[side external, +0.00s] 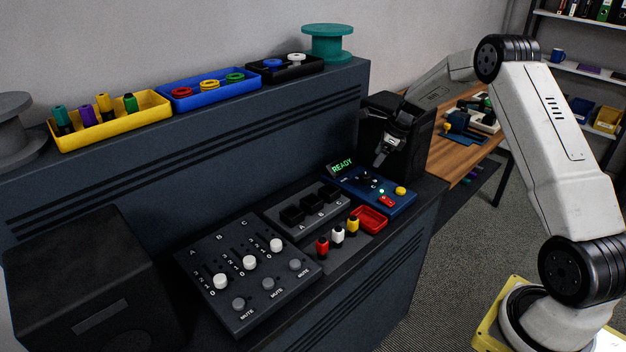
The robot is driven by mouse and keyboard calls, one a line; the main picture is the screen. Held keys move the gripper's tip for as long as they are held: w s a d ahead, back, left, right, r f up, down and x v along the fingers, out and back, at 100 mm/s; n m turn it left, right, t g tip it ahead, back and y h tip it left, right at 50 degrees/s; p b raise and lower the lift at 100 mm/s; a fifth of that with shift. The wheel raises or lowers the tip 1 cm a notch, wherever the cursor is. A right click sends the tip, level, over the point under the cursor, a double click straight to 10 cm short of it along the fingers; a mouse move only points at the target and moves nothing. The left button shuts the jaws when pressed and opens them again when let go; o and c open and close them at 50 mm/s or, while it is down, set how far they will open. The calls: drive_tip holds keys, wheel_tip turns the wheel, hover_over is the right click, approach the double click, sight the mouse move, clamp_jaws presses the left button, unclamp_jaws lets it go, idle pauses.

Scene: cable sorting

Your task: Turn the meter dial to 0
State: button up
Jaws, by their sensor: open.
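The meter is a blue box (400,206) on the dark bench, with a lit green READY display (342,168) at its back left. A small black dial (366,177) shows on its top face; its pointer and markings are too small to read. A green light, a red button (387,201) and a yellow knob (401,191) sit to the right of the dial. My gripper (379,162) points down just above the meter, near the dial. It is open, with nothing seen between its fingers. The gap to the dial is hard to judge.
A slider panel (235,310) with white knobs and a socket block (283,228) lie to the left. Red, white and yellow plugs (338,236) and a red tray (369,226) stand in front. A black box (425,125) stands close behind my gripper. Trays line the shelf.

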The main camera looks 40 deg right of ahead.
sight(366, 175)
drive_tip(key=shift+x, duration=3.9)
clamp_jaws()
